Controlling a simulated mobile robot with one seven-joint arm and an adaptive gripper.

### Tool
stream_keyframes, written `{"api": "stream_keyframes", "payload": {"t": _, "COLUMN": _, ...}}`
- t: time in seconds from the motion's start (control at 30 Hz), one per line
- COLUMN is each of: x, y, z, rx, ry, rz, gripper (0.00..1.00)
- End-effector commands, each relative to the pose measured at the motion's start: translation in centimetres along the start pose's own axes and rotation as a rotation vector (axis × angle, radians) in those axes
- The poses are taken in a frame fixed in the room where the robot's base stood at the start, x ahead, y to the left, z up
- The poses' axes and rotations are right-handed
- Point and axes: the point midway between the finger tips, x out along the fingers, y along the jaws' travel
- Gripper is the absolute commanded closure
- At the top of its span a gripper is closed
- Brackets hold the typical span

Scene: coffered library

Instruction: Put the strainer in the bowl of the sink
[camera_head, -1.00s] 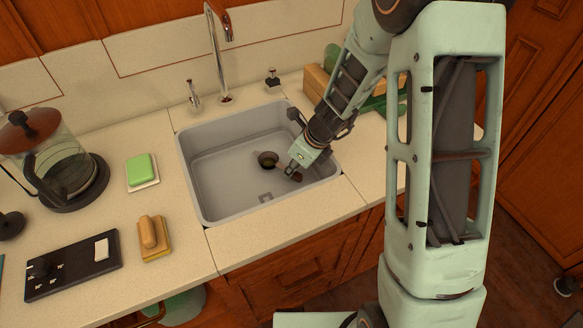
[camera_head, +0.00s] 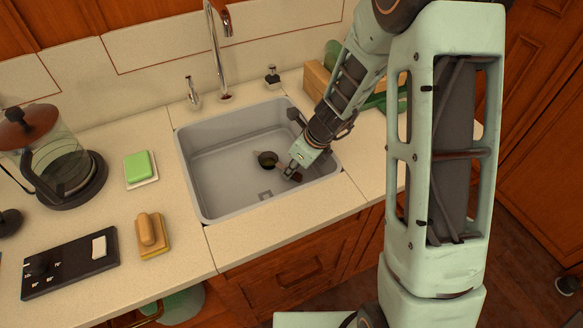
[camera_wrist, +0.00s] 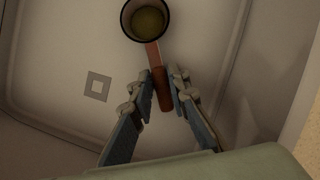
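The strainer (camera_head: 267,160) is a small dark round cup with a brown handle. It is inside the grey sink bowl (camera_head: 222,190), right of its middle, and I cannot tell whether it touches the floor. In the wrist view the strainer's cup (camera_wrist: 148,20) is at the top, and its handle runs down between my fingers. My gripper (camera_head: 291,173) points down into the right side of the sink. In the wrist view my gripper (camera_wrist: 162,76) has one finger on each side of the handle, very close to it; whether they press on it is unclear.
The tap (camera_head: 217,50) rises behind the sink. Left of the sink are a green sponge (camera_head: 140,168), a brush on a yellow sponge (camera_head: 152,235), a glass coffee press (camera_head: 60,165) and a black board (camera_head: 70,264). The counter in front of the sink is clear.

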Motion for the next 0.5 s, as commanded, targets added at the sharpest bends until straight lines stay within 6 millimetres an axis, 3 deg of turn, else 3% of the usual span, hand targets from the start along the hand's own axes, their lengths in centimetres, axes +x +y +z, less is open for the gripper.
{"api": "stream_keyframes", "payload": {"t": 0.13, "x": -0.01, "y": 0.00, "z": 0.00, "rx": 0.000, "ry": 0.000, "rz": 0.000, "gripper": 0.67}}
{"api": "stream_keyframes", "payload": {"t": 0.5, "x": -0.49, "y": -0.04, "z": 0.02, "rx": 0.000, "ry": 0.000, "rz": -0.002, "gripper": 0.67}}
